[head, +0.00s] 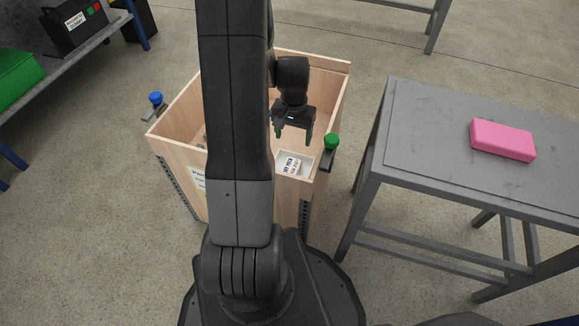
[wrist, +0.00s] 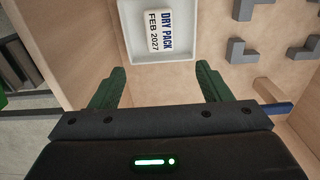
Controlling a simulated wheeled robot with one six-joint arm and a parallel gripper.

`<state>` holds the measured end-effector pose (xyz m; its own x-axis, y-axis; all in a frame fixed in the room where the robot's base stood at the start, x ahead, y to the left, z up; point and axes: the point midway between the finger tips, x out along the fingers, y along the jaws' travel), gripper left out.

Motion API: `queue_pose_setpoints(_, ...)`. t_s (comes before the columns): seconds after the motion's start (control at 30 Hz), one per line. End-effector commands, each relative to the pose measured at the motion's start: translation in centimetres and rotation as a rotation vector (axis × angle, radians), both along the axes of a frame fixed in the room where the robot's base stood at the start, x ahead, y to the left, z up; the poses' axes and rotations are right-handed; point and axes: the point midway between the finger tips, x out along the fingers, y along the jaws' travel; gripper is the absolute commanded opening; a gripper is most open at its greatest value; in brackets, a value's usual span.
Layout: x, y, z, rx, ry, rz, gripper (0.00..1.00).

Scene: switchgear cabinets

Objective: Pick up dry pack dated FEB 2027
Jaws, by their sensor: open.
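The dry pack (wrist: 159,33) is a small white packet printed DRY PACK FEB 2027. It lies in a shallow white tray (wrist: 131,48) inside the wooden crate. In the head view the dry pack (head: 291,164) shows near the crate's front right corner, its lower part partly hidden. My gripper (head: 293,139) is over the crate, with its fingers pointing down and apart. In the wrist view my gripper (wrist: 157,85) is open and empty, its green fingertips to either side below the tray. It does not touch the packet.
The wooden crate (head: 170,160) has high walls around the tray. Grey angular blocks (wrist: 243,51) sit on its inner surface. Blue (head: 155,98) and green (head: 331,141) knobs stand at its sides. A grey table (head: 430,150) with a pink block (head: 502,140) is at right.

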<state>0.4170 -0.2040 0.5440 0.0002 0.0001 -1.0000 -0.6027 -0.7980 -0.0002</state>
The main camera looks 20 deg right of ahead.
Motion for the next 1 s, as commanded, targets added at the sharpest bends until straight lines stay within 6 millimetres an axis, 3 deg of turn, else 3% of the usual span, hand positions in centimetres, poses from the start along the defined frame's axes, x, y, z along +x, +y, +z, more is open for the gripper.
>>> queue_pose_setpoints(0.33, -0.1, 0.0, -6.7, 0.002, 0.004, 0.000, 0.71)
queue_pose_setpoints(0.67, -0.1, 0.1, -8.9, 0.001, 0.002, 0.001, 0.71)
queue_pose_setpoints(1.0, -0.1, 0.2, -13.4, 0.001, 0.002, 0.001, 0.71)
